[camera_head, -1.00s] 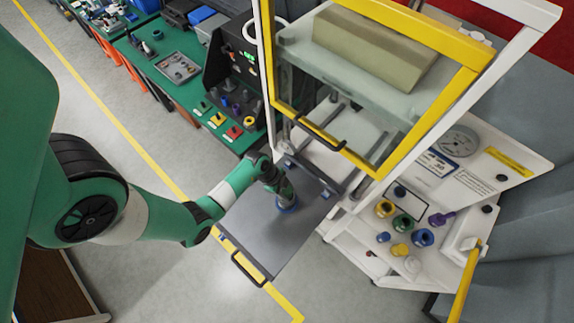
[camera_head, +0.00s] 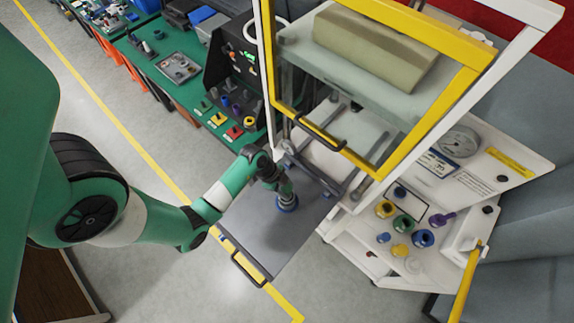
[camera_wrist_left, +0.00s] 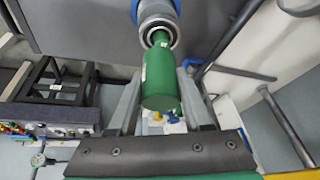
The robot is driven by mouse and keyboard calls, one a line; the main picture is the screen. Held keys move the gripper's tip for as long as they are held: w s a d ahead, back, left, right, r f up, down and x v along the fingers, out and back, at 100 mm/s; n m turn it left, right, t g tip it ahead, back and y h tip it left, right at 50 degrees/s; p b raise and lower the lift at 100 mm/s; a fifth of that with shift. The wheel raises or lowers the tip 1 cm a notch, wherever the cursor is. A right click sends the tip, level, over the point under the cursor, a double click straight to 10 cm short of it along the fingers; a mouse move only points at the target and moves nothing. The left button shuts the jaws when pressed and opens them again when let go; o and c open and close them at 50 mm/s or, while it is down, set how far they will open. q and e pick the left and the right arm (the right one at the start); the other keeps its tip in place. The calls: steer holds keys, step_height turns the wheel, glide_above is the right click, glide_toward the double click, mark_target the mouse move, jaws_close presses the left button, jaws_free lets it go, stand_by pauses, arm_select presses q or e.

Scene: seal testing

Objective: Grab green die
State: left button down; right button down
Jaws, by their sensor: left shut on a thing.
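The green die (camera_wrist_left: 162,78) is a green bottle-shaped cylinder between the fingers of my left gripper in the left wrist view. Its narrow end points at a round metal opening with a blue ring (camera_wrist_left: 157,18); I cannot tell whether the end is inside it. In the head view my left gripper (camera_head: 284,186) is shut, just above the blue ring (camera_head: 287,203) on the grey plate (camera_head: 257,232). The gripper hides most of the die there. My right gripper is out of view.
A yellow-framed press guard (camera_head: 330,148) stands behind the plate. A white side shelf (camera_head: 345,240) at right holds several coloured rings, including a green one (camera_head: 403,223). A green bench (camera_head: 180,95) with a black control box (camera_head: 230,75) is at back left.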

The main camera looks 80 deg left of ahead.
arm_select(q)
steer(key=s+d+r, duration=0.7)
steer(key=d+r, duration=0.2)
steer(key=d, duration=0.2)
steer(key=shift+s+b, duration=0.15)
steer(key=shift+b, duration=0.15)
